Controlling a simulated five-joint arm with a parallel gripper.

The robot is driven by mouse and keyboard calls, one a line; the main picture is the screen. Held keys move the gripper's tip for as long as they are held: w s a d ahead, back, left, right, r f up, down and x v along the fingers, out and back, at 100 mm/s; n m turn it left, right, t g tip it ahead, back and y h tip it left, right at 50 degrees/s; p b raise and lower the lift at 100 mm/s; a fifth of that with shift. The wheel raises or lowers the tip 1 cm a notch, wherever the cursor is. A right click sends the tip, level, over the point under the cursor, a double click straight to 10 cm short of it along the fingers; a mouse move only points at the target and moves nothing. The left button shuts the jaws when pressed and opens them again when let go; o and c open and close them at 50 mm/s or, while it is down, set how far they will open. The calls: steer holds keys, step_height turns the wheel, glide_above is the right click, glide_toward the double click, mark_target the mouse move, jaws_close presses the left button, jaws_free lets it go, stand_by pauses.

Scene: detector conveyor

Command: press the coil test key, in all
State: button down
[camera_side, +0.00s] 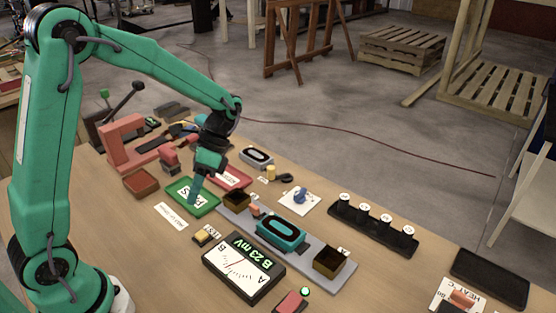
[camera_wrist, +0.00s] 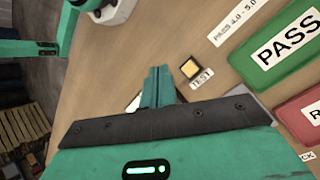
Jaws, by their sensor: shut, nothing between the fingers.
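My gripper (camera_side: 194,200) points down above the green PASS tray area, behind the key in the side view. Its fingers are shut together and empty, and appear apart from the key. The teal detector coil (camera_side: 282,232) sits on the grey conveyor track. The meter (camera_side: 243,268) shows a dial and a green-lit "B 23 mV" display.
The green PASS tray (camera_side: 207,207) and a red tray (camera_side: 240,178) lie near my gripper. Brown open boxes (camera_side: 328,262) stand on the track. A black rack of white-topped pieces (camera_side: 374,230) is at right. A lit green lamp (camera_side: 305,291) stands by a red block (camera_side: 291,302).

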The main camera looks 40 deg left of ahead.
mark_target(204, 232)
steer(key=shift+f, duration=0.35)
stand_by(0.3)
steer(key=shift+f, duration=4.3)
steer(key=shift+d+f, duration=0.1)
steer(key=shift+f, duration=0.8)
steer(key=shift+w+r, duration=0.1)
steer(key=shift+r, duration=0.8)
steer(key=shift+r, duration=0.1)
stand_by(0.3)
steer(key=shift+r, duration=2.45)
